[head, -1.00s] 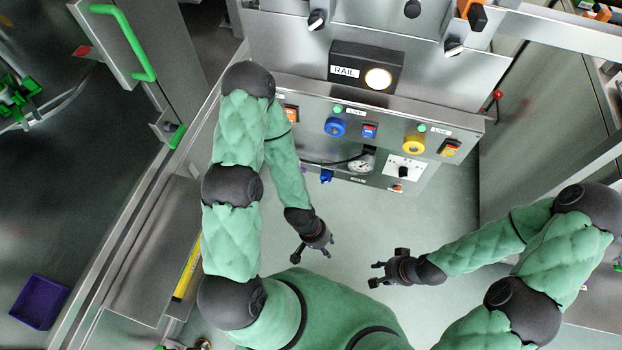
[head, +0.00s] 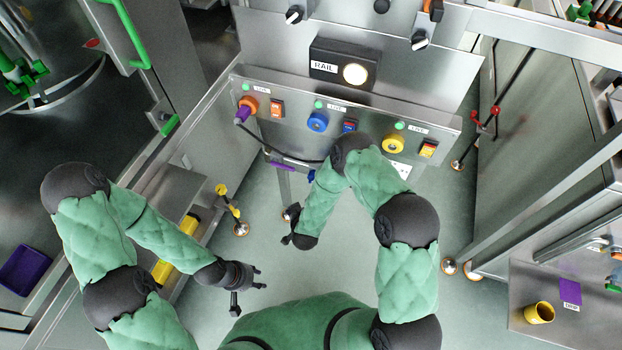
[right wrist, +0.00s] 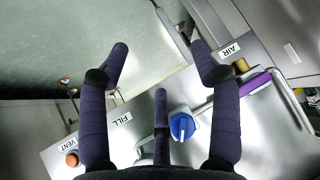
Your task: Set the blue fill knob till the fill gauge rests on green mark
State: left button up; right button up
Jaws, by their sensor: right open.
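The blue fill knob (right wrist: 182,126) is in the right wrist view, on a metal panel beside the "FILL" label (right wrist: 110,128). In the head view a small blue part, seemingly this knob (head: 311,175), shows under the front panel. My right gripper (head: 291,240) is in front of the panel in the head view. In the right wrist view its fingers (right wrist: 160,80) are spread and empty, with the knob between the middle and right fingers in the picture, apparently untouched. The fill gauge and green mark are hidden now. My left gripper (head: 250,288) is open and empty, lower left.
The "VENT" label has an orange knob (right wrist: 72,159) near it. A purple handle (right wrist: 255,83) sits by the "AIR" label. The front panel carries another blue knob (head: 318,121) and a yellow knob (head: 393,144). A black cable (head: 285,152) hangs along it. Floor below is open.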

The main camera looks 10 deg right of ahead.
aim_at(311, 182)
notch_tip(311, 182, up, 7)
jog(key=d+m+t+h+b, duration=0.1)
jog(key=m+t+h+b, duration=0.1)
jog(key=t+h, duration=0.55)
jog(key=shift+g+h, duration=0.65)
jog(key=shift+g, duration=0.2)
jog(key=b+x, duration=0.1)
jog(key=x, duration=0.4)
jog(key=b+x, duration=0.2)
jog(key=x, duration=0.3)
jog(key=shift+w+d+f, duration=0.2)
jog(key=shift+w+d, duration=0.05)
jog(key=shift+w, duration=0.1)
jog(key=c, duration=1.2)
